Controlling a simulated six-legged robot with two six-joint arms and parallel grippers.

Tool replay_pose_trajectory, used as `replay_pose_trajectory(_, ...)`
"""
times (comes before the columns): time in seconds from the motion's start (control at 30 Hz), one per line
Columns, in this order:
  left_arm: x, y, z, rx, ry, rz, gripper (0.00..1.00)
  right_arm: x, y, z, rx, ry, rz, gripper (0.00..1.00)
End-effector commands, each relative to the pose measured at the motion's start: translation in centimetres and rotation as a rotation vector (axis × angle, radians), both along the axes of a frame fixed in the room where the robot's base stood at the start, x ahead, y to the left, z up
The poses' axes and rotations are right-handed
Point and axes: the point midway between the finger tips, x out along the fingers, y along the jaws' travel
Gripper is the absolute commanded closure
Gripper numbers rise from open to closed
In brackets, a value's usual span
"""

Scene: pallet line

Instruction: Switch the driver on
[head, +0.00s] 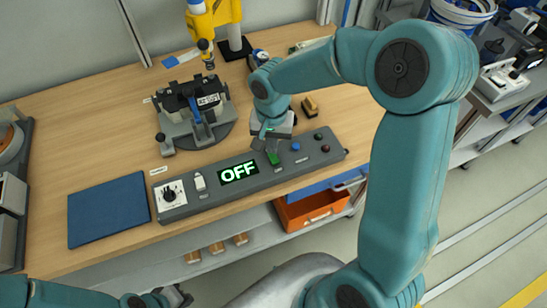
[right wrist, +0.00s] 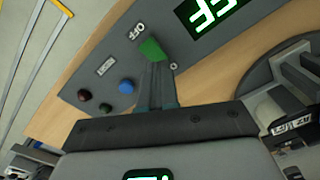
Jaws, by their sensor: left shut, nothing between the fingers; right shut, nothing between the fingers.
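The grey control box (head: 215,205) lies along the front of the wooden bench. Its display (head: 239,172) reads OFF in green letters. A green switch (head: 273,158) sits right of the display; it also shows in the right wrist view (right wrist: 150,48), near an OFF label and a 0 mark. My right gripper (head: 268,138) is shut and empty, with its fingertips right at the green switch; I cannot tell whether they touch it. The fingers (right wrist: 157,82) hide part of the switch's surroundings. My left gripper (head: 178,296) is shut and empty at the bottom left, away from the box.
The box also carries a black knob (head: 169,195), a white switch (head: 199,181), and blue (head: 295,146), red (head: 325,148) and dark buttons. A dark blue mat (head: 108,210) lies left of it. A clamp fixture (head: 195,112) stands behind it. An orange bin (head: 312,208) is below the bench.

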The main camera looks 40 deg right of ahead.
Motion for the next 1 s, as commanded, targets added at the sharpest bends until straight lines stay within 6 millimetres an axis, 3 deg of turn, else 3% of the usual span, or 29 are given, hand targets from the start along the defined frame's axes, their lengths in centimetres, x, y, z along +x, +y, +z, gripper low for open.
replay_pose_trajectory(1.0, 0.01, 0.00, -0.77, 0.000, 0.000, 0.000, 1.00, 0.00, 0.00, -0.81, 0.000, 0.000, 0.000, 1.00)
